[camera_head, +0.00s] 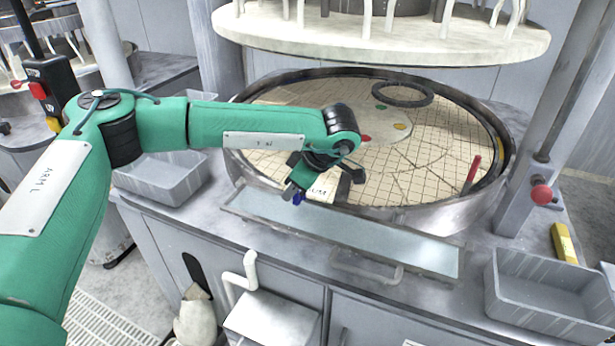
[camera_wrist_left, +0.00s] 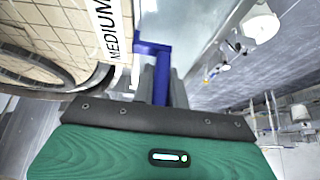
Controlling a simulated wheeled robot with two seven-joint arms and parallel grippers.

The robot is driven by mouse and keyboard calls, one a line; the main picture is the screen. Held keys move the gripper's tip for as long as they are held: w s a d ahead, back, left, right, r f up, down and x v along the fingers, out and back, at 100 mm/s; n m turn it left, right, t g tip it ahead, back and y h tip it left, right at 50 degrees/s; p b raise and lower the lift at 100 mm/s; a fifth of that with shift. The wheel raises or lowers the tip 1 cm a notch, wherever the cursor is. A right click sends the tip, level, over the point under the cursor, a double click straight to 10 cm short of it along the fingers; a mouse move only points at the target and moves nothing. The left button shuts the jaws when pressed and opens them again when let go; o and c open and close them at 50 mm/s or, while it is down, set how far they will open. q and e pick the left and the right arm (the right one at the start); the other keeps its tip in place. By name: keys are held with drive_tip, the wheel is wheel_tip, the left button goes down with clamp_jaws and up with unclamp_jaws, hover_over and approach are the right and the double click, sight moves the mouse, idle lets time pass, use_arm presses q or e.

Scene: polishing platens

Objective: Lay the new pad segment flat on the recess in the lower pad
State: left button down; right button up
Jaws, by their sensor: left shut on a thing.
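My left gripper (camera_head: 294,190) is shut on a blue tab (camera_wrist_left: 152,50) above the near rim of the round basin. The tab reaches to a white label reading MEDIUM (camera_wrist_left: 108,28); in the head view only its end, "UM" (camera_head: 321,190), shows beside the gripper. The label seems to belong to the held pad segment, whose outline is mostly hidden by my arm. The lower pad (camera_head: 450,140) is a tan gridded disc inside the basin. My right gripper is out of view.
A dark ring (camera_head: 402,94) lies on the pad's far side, and a red-handled tool (camera_head: 472,172) at its right. The upper platen (camera_head: 380,45) hangs above. A shallow glassy tray (camera_head: 420,246) lies in front. Grey bins stand left (camera_head: 165,180) and right (camera_head: 540,295).

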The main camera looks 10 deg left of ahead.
use_arm(q)
drive_tip(key=w, duration=0.2)
drive_tip(key=w+d, duration=0.1)
drive_tip(key=w, duration=0.5)
drive_tip(key=shift+d, duration=0.3)
wheel_tip(320, 180, down, 3)
drive_tip(key=shift+s+f+b, duration=0.1)
drive_tip(key=shift+b, duration=0.55)
drive_tip(key=shift+f, duration=0.15)
